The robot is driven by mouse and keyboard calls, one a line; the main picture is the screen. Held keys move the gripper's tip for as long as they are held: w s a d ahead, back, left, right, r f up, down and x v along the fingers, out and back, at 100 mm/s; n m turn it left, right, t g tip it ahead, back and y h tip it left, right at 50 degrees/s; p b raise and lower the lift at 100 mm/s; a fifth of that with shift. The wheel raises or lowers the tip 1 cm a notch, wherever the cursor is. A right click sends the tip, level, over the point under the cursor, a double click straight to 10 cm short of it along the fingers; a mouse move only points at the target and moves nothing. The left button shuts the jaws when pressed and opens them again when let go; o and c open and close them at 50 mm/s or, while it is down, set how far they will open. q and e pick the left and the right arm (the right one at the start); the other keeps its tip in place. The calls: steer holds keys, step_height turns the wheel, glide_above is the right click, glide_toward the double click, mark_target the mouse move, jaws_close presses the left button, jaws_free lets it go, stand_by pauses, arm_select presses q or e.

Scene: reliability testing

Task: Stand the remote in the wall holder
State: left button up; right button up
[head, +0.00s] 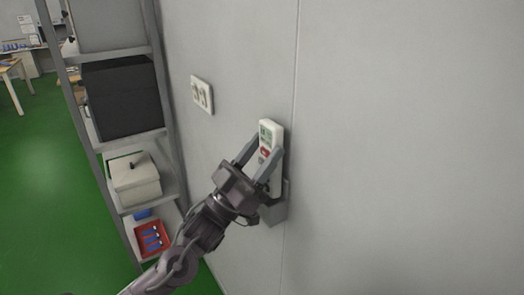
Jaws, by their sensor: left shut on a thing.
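The white remote (271,131) is upright against the grey wall, with a green display patch near its top and a red button below. My left gripper (265,149) is shut on the remote, one finger on each side of it. The grey wall holder (276,212) is directly below, partly hidden behind my gripper. The remote's lower end is hidden by the gripper, so I cannot tell how far it sits in the holder. My right gripper is not in view.
A white wall switch plate (202,94) is up to the left. A grey shelf rack on the left holds a black box (123,95), a whitish box (134,181) and a red tray (151,238). The wall to the right is bare.

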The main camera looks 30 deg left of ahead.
arm_select(q)
steer(key=shift+f+b, duration=1.2)
steer(key=shift+f, duration=0.4)
steer(key=shift+f+b, duration=0.6)
steer(key=shift+f, duration=0.35)
steer(key=o, duration=1.1)
steer(key=b+v, duration=0.2)
steer(key=v, duration=0.5)
steer(key=shift+s+a+f+b, duration=0.1)
steer(key=shift+s+f+b, duration=0.15)
steer(key=shift+b, duration=0.05)
